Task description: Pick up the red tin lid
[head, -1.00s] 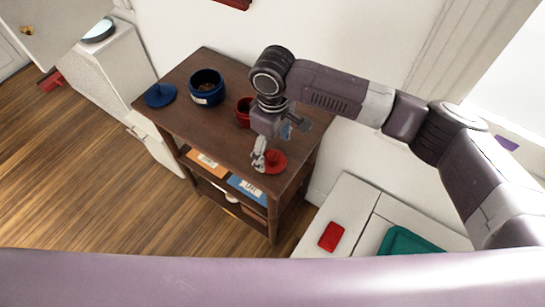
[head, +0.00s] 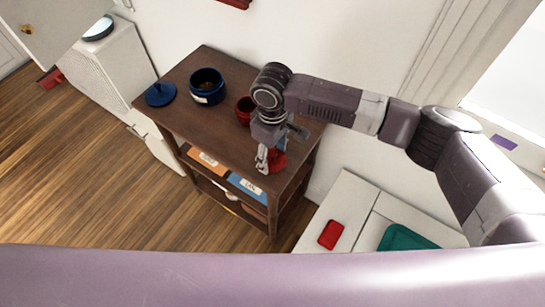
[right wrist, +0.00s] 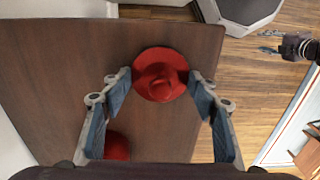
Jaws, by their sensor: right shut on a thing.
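The red tin lid (head: 279,162), round with a knob, is at the front right of the brown shelf unit's top (head: 190,120). It shows whole in the right wrist view (right wrist: 160,62). My right gripper (head: 271,163) points down at it, its two fingers against opposite sides of the rim, shut on the lid; it hides part of the lid in the head view. I cannot tell any gap under the lid. The red tin (head: 243,110) stands behind, partly hidden by my arm. My left gripper (right wrist: 268,42) shows small in the right wrist view, fingers apart and empty.
A blue pot (head: 207,88) and a blue lid (head: 160,95) are on the left of the top. Orange and blue items lie on the shelf below. A white cabinet at the lower right bears a red item (head: 331,235) and a teal tray (head: 405,240).

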